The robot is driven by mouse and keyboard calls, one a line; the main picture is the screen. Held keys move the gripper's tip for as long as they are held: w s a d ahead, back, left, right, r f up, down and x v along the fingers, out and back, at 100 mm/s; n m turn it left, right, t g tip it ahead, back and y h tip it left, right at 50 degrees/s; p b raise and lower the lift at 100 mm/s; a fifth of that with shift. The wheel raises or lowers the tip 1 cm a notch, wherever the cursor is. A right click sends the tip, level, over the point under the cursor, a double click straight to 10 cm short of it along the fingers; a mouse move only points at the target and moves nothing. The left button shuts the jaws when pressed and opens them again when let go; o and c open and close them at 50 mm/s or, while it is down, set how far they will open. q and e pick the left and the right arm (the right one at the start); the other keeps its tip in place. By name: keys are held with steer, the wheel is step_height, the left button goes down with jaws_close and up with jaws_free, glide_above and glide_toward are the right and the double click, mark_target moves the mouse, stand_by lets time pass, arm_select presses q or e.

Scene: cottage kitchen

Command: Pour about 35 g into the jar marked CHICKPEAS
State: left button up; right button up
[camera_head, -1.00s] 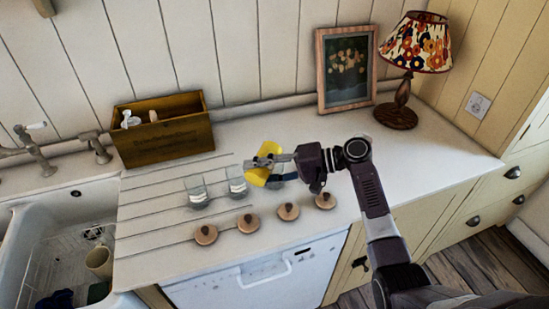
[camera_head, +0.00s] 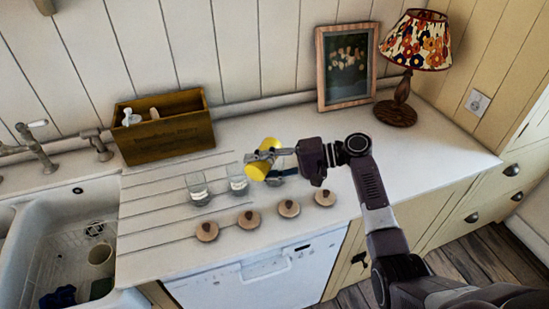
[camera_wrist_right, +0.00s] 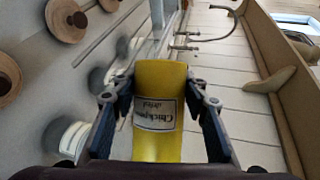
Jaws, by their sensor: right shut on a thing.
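My right gripper (camera_head: 264,158) is shut on a yellow container (camera_head: 268,147) and holds it tilted above the counter, just right of the glass jars. In the right wrist view the yellow container (camera_wrist_right: 158,88) stands between both fingers, and its label reads "Chickpeas dried", upside down. A left glass jar (camera_head: 198,190) and a right glass jar (camera_head: 237,180) stand open on the drainboard with something pale low inside. Marks on the jars are not readable. Something behind the gripper is partly hidden. No stream is visible. My left gripper is not in view.
Several round wooden lids with dark knobs (camera_head: 249,220) lie along the counter's front. A wooden box (camera_head: 165,138) stands behind the jars. The sink (camera_head: 65,225) is at left; a picture frame (camera_head: 346,65) and lamp (camera_head: 404,90) stand at back right. Counter at right is clear.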

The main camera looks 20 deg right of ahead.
steer(key=shift+w+d+r, duration=0.1)
steer(key=shift+r, duration=0.05)
stand_by(0.4)
steer(key=shift+w+d+r+m+y+p, duration=0.15)
steer(key=shift+r+m+y+p, duration=0.4)
steer(key=shift+r+m, duration=0.2)
stand_by(1.6)
steer(key=shift+w+d+r+m+y, duration=0.2)
steer(key=shift+w+r+m+y, duration=0.05)
steer(key=shift+r+m, duration=0.25)
stand_by(1.7)
